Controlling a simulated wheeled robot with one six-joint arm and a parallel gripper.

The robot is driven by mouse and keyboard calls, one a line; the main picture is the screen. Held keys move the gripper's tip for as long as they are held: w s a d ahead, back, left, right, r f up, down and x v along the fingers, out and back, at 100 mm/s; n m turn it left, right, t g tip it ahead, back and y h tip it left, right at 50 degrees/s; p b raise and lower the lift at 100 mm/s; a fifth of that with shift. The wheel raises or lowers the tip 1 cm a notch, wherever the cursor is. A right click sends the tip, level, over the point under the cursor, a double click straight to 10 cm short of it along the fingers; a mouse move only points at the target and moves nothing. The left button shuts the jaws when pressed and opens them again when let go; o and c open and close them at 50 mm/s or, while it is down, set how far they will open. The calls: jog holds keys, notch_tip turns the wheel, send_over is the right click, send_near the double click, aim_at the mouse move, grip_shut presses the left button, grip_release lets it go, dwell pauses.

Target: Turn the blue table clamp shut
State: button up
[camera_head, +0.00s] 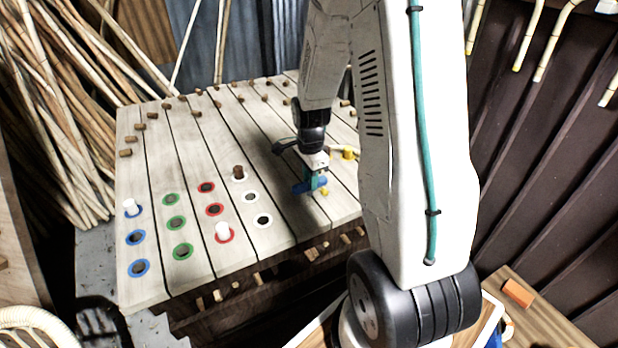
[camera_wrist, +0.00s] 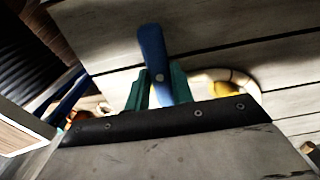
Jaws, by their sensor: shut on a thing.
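The blue table clamp (camera_head: 303,187) is at the front right part of the slatted wooden table. In the wrist view its blue handle (camera_wrist: 152,48) points away from my gripper, with a small round pin on it. My gripper (camera_head: 318,176) is low over the table at the clamp. In the wrist view the green fingers of my gripper (camera_wrist: 160,86) are on both sides of the handle, shut on it. The clamp's lower part is hidden behind the fingers and the gripper body.
The wooden table (camera_head: 240,112) bears several pegs and holes ringed in blue, green, red and white. A yellow piece (camera_head: 347,153) lies beside my gripper, also seen in the wrist view (camera_wrist: 226,89). Rattan poles (camera_head: 60,110) lean at the left. An orange block (camera_head: 518,292) lies at the lower right.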

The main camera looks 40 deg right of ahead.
jog(key=shift+w, duration=0.15)
jog(key=o, duration=1)
jog(key=shift+a, duration=0.1)
jog(key=shift+r, duration=0.1)
notch_tip(320, 180, up, 8)
jog(key=shift+f, duration=0.15)
